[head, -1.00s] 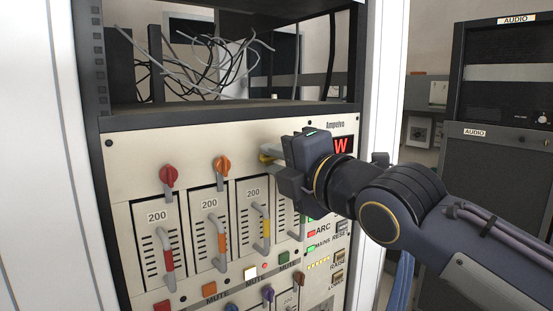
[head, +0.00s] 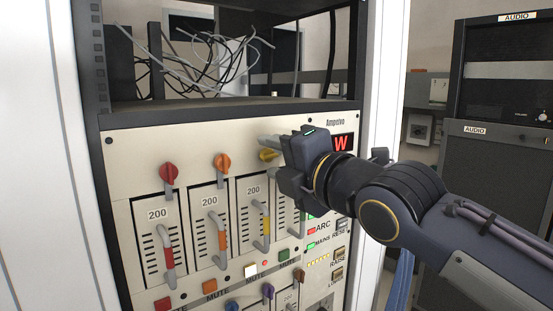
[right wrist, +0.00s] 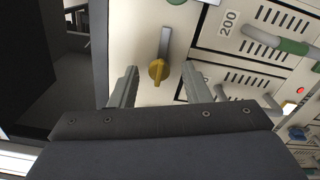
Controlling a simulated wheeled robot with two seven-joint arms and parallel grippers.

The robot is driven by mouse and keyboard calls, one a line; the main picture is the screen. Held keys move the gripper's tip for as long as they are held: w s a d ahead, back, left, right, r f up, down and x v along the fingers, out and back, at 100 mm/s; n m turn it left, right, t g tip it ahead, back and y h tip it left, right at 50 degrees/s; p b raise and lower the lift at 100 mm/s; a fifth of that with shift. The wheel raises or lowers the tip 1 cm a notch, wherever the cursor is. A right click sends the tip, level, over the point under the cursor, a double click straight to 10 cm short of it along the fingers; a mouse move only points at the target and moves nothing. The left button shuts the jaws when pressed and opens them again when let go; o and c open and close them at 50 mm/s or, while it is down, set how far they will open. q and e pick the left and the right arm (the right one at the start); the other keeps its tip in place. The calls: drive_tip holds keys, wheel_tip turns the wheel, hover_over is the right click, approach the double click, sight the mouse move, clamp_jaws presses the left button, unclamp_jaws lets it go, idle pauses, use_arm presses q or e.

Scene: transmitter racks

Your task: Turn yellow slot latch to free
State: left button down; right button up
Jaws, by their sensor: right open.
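The yellow slot latch (head: 267,155) is a small knob above the slot with the yellow-marked handle on the cream panel. In the right wrist view the latch (right wrist: 157,70) has a grey bar pointing up in the picture, roughly sideways across the panel. My right gripper (head: 268,156) is open at the latch, one finger above it and one below. The right wrist view shows the gripper (right wrist: 160,82) with the latch between its spread fingers and a gap on each side. Nothing is held. My left gripper is out of view.
A red latch (head: 169,173) and an orange latch (head: 222,162) stand to the left, each above a slot with a handle. An open rack bay (head: 230,105) with loose cables is above the panel. Mute buttons and small knobs line the panel below.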

drive_tip(key=b+v, duration=0.3)
drive_tip(key=v, duration=0.5)
drive_tip(key=shift+w, duration=0.1)
